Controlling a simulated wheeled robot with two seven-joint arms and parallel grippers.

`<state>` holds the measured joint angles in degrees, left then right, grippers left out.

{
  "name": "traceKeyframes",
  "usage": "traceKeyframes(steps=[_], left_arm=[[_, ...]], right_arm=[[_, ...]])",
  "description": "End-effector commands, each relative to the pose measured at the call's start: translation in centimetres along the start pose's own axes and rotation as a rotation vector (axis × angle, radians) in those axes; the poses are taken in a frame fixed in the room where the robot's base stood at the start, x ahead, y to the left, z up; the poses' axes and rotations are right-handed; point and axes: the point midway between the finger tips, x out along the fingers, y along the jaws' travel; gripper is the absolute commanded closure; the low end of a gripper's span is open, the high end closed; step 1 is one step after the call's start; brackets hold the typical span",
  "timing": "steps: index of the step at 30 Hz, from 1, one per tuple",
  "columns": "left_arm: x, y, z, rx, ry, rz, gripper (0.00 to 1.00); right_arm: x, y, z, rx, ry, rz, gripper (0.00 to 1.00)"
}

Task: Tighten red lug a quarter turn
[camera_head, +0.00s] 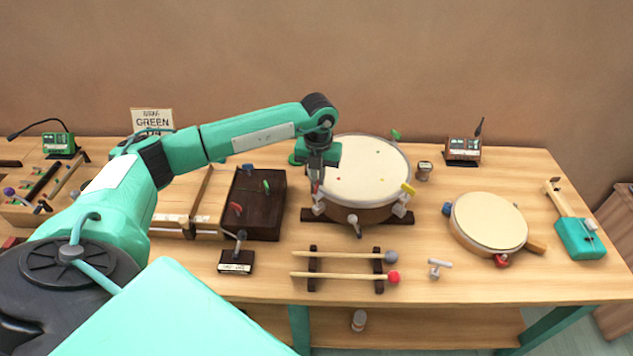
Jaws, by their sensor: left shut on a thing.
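The drum (362,172) stands on a dark stand on the table, with a pale round head and coloured lugs around its rim. A green lug (395,135) is at its far right, a yellow lug (408,188) at its right and a white lug (353,219) at its front. My left gripper (316,180) points down at the drum's left rim, shut on the red lug (315,188). Only a little red shows below the fingers; the fingers hide most of this lug. My right gripper is not in view.
A dark wooden box (254,205) with coloured levers stands left of the drum. Two mallets (340,278) lie on a rack in front, with a grey T-shaped key (438,267) to the right. A smaller hand drum (489,222) is at the right.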

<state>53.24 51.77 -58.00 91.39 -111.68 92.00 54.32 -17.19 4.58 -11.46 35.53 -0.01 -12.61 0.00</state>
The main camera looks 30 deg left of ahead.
Motion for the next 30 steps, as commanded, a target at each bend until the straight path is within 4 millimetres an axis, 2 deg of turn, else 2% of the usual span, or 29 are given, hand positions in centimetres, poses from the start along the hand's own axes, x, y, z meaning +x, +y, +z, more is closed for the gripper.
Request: traceKeyframes(steps=[1, 6, 9, 15, 24, 30], left_arm=[[0.3, -0.1, 0.1, 0.044, -0.004, -0.001, 1.00], [0.2, -0.3, 0.1, 0.205, -0.004, -0.001, 1.00], [0.2, -0.5, 0.0, 0.299, -0.003, 0.000, 1.00], [0.2, -0.7, -0.1, 0.473, -0.004, 0.000, 1.00], [0.0, -0.9, -0.2, 0.662, -0.003, 0.001, 1.00], [-0.1, -1.1, -0.3, 0.728, -0.004, 0.001, 1.00]], right_arm=[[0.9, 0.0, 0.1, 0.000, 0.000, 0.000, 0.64], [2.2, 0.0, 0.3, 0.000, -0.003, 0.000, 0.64], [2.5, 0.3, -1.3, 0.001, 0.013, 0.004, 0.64], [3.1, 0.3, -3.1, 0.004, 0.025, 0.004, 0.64], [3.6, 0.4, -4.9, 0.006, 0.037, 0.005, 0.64], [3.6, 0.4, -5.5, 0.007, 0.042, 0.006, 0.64]])
